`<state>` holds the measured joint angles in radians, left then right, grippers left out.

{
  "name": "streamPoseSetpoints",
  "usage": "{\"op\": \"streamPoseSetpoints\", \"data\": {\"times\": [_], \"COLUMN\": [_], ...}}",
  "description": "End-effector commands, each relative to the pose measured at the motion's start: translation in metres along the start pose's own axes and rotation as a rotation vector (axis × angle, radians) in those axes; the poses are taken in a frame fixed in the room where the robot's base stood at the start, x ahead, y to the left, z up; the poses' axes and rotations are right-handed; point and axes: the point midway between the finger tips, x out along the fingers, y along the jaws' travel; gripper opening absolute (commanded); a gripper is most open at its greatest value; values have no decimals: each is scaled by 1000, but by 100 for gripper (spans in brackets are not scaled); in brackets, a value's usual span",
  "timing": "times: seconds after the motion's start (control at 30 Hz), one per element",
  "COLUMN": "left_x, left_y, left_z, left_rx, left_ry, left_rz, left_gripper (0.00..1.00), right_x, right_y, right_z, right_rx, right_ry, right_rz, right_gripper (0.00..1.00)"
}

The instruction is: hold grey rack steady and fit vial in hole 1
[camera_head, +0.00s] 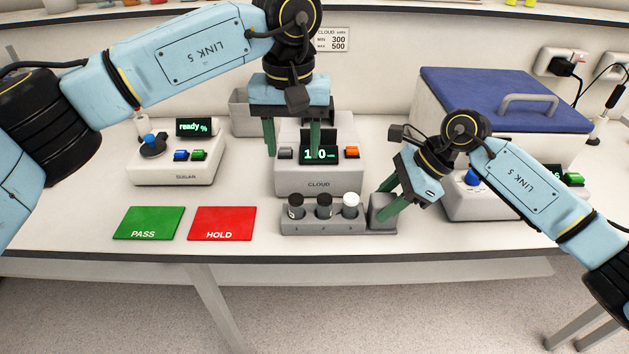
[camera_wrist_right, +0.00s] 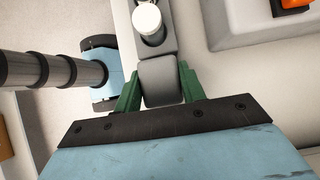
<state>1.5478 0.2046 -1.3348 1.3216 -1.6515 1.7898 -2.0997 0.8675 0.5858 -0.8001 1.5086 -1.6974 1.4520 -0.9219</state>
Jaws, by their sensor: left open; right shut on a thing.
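The grey rack (camera_head: 308,227) stands near the table's front edge. Two black-capped vials (camera_head: 324,204) and a white-capped vial (camera_head: 350,203) stand upright in it, the white-capped one at the right. The hole numbers are too small to read. My right gripper (camera_head: 387,201) is shut on the grey block (camera_head: 381,220) at the rack's right end. In the right wrist view this block (camera_wrist_right: 160,80) lies between the green fingers, with the white cap (camera_wrist_right: 147,20) beyond it. My left gripper (camera_head: 292,153) is open and empty, above and in front of the CLOUD device.
The CLOUD device (camera_head: 318,180) stands behind the rack. The SUGAR device (camera_head: 176,172) is at the left. A green PASS mat (camera_head: 149,222) and a red HOLD mat (camera_head: 221,222) lie left of the rack. A blue-lidded box (camera_head: 480,90) stands at the back right.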

Motion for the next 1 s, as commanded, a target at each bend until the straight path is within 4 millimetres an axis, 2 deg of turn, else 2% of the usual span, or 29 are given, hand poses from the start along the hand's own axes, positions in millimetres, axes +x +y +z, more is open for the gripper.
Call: {"op": "streamPoseSetpoints", "data": {"times": [0.27, 0.3, 0.47, 0.77, 0.87, 1.0], "left_x": [0, 0, 0, 0, 0, 0], "left_y": [0, 0, 0, 0, 0, 0], "left_z": [0, 0, 0, 0, 0, 0], "left_rx": [0, 0, 0, 0, 0, 0], "left_ry": [0, 0, 0, 0, 0, 0], "left_rz": [0, 0, 0, 0, 0, 0], "left_gripper": [52, 52, 52, 52, 52, 52], "right_x": [-1, -1, -1, -2, -11, -37], "right_y": [0, 0, 0, 0, -1, -1], "right_z": [1, 1, 1, 0, 0, 0], "right_rx": [-1, -1, -1, 0, 0, 0], "right_ry": [-2, -2, -2, 0, 0, 1], "right_rz": [-2, -2, -1, -1, -3, -5], "right_gripper": [25, 45, 65, 65, 65, 65]}}
